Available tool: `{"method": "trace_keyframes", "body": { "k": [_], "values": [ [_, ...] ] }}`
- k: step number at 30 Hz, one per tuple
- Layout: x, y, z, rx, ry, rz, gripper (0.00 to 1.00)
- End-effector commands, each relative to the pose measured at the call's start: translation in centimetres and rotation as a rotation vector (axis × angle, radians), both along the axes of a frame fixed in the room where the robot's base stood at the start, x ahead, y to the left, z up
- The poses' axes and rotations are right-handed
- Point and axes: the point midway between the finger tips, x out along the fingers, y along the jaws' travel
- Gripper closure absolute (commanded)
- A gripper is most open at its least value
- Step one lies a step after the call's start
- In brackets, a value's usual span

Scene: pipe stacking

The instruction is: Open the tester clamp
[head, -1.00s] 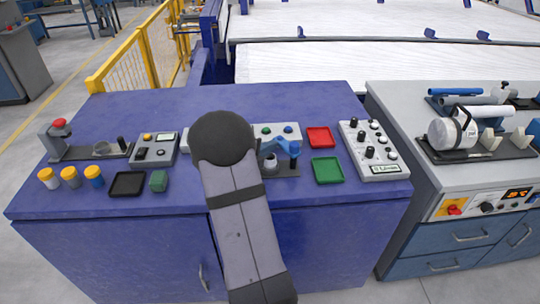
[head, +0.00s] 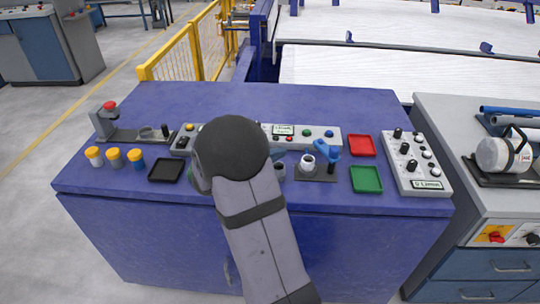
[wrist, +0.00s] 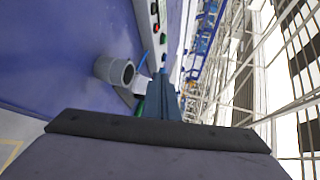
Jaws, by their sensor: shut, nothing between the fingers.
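The tester clamp (head: 331,167) stands on a dark base at the console's right half, with a blue lever (head: 324,149) on top. A white ring-shaped part (head: 308,163) shows at its left side. My gripper is mostly hidden behind my own wrist in the head view; only a bluish tip shows left of the clamp, apart from it. In the wrist view my gripper (wrist: 163,97) is shut and empty. A grey hollow cylinder (wrist: 113,70) lies left of the fingers there; a small grey cylinder (head: 281,171) also shows beside my wrist in the head view.
Red (head: 361,146) and green (head: 366,180) trays lie right of the clamp, then a knobbed control box (head: 415,160). A long button panel (head: 310,136) runs behind the clamp. A black tray (head: 165,169) and several capped jars (head: 114,158) are at left.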

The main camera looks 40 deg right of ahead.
Motion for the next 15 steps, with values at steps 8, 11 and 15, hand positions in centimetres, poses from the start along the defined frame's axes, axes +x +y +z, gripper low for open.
{"method": "trace_keyframes", "body": {
  "k": [8,11,15],
  "values": [
    [0.6,2.2,0.7,-0.001,-0.001,0.000,1.00],
    [0.6,2.4,0.8,-0.001,-0.001,0.000,1.00],
    [0.7,2.6,0.8,0.001,0.013,0.004,1.00]
  ]
}}
